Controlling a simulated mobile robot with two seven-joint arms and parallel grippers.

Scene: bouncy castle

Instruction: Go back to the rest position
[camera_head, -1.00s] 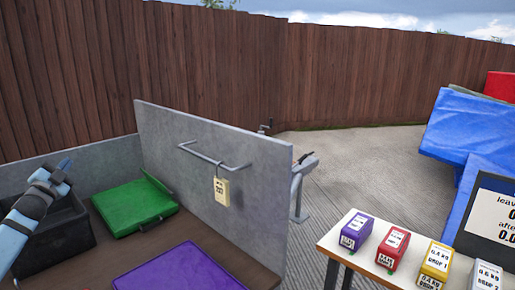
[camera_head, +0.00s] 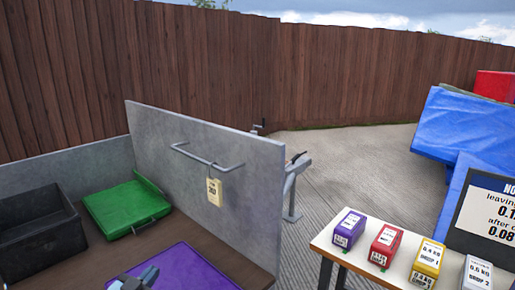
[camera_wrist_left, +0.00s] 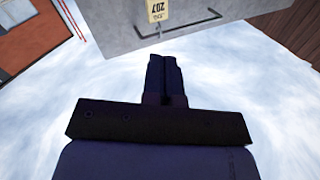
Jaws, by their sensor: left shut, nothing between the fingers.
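My left gripper (camera_head: 136,280) shows at the bottom edge of the head view, in front of the purple mat (camera_head: 185,268). In the left wrist view its two fingers (camera_wrist_left: 163,78) are together with nothing between them. The rest of the left arm is out of the head view. My right gripper is in neither view.
A black crate (camera_head: 40,222) and a green tray (camera_head: 128,206) stand on the brown surface at left. A grey panel (camera_head: 240,195) carries a rail with a yellow tag (camera_head: 214,192). Several labelled blocks, one purple (camera_head: 348,228), stand on a table at right, by a sign (camera_head: 495,215).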

